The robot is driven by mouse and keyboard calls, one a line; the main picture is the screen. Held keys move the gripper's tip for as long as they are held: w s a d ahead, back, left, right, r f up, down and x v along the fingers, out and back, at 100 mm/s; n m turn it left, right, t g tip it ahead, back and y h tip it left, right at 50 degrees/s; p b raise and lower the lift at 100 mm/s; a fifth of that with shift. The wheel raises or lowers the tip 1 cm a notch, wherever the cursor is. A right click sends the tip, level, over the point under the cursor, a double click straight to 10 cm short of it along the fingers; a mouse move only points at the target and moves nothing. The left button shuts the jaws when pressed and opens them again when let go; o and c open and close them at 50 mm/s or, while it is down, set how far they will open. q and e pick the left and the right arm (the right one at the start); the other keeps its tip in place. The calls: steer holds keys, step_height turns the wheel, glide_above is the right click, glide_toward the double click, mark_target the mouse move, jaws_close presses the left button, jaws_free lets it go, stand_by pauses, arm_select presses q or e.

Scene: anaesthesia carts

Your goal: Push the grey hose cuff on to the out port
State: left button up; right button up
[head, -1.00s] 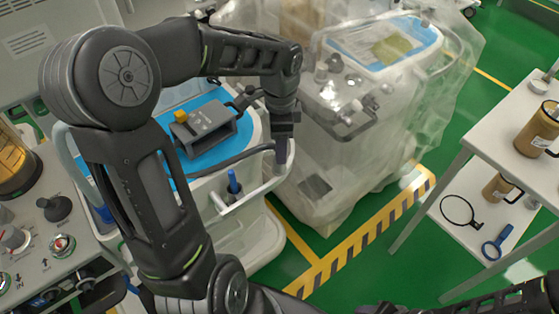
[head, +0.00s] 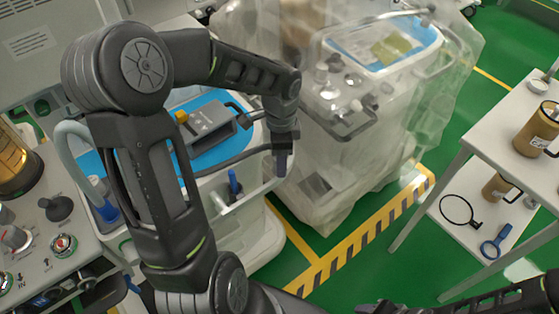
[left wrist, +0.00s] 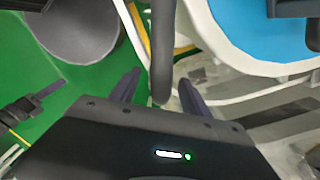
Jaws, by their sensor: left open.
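My left gripper (head: 281,160) points down by the near right rim of the white cart. It is open. In the left wrist view its two fingers (left wrist: 159,78) stand on either side of a dark tube (left wrist: 162,45), which looks like a hose; I cannot tell whether they touch it. In the head view this dark tube (head: 235,158) runs along the cart's front towards the gripper. I cannot make out a separate grey cuff. The panel (head: 85,250) at lower left has port-like fittings at its lower edge, partly cut off; I cannot tell which is the out port. My right gripper is not in view.
A pale hose (head: 63,145) curves to a blue end (head: 105,208) beside the panel. A grey device (head: 207,122) lies on the cart's blue top. A plastic-covered cart (head: 345,150) stands close right of my gripper. A white table (head: 500,130) is at far right.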

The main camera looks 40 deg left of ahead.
arm_select(q)
jaws_close()
stand_by(0.5)
step_height(320, 180, up, 10)
stand_by(0.6)
stand_by(0.5)
steer(key=w+d+f+n, duration=0.6)
steer(key=w+d+n, duration=0.4)
steer(key=d, duration=0.2)
steer(key=shift+w+d, duration=0.1)
